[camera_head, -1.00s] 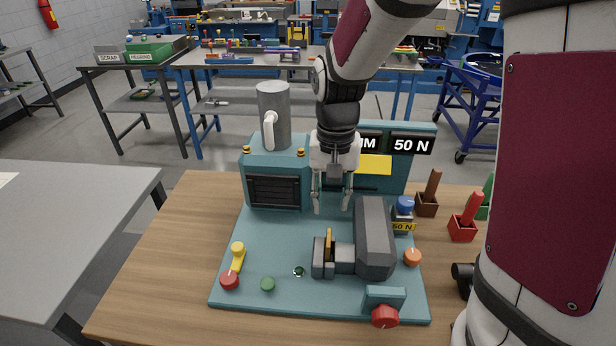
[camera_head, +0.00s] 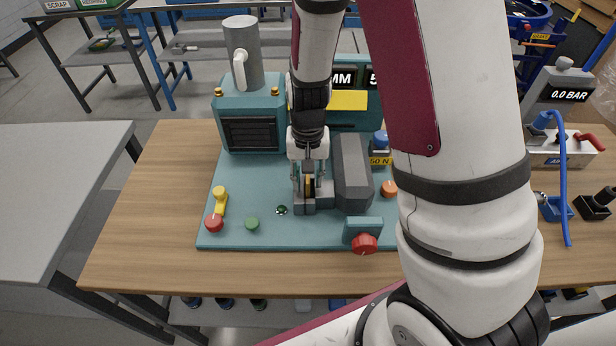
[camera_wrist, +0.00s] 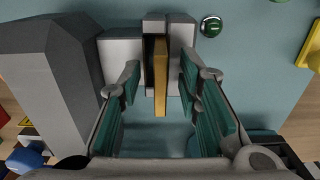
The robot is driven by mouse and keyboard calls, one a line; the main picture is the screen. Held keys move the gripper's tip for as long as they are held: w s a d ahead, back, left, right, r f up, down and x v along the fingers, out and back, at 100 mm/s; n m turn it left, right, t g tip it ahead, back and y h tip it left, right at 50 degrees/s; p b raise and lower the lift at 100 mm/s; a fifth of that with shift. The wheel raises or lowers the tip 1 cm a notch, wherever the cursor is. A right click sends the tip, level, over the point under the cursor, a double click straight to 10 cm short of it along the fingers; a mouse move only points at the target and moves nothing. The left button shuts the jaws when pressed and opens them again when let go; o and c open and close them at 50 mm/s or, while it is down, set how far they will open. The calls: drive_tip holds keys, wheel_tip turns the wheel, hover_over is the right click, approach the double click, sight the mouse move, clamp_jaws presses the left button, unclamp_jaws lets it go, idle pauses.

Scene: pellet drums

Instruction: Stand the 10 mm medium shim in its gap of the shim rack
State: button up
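A thin gold-yellow plate (camera_head: 309,186) stands upright between small grey jaws (camera_head: 305,206) on a teal machine base. In the wrist view the plate (camera_wrist: 160,76) runs between the jaws, its near end sticking out towards me. I cannot read a size on it. My gripper (camera_head: 309,193) points down over the plate, one finger on each side. In the wrist view the gripper (camera_wrist: 160,88) is open, with a visible space between each teal pad and the plate. I cannot make out a shim rack for certain.
A large dark grey block (camera_head: 352,176) stands right beside the jaws. A red knob (camera_head: 365,243), a green button (camera_head: 252,224) and a yellow lever (camera_head: 220,199) sit on the base. A grey cylinder with a white handle (camera_head: 243,52) stands behind. The wooden table (camera_head: 160,190) is clear at left.

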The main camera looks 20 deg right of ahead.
drive_tip(key=shift+f, duration=0.1)
clamp_jaws()
drive_tip(key=shift+r+p, duration=1.5)
drive_tip(key=shift+r, duration=2.05)
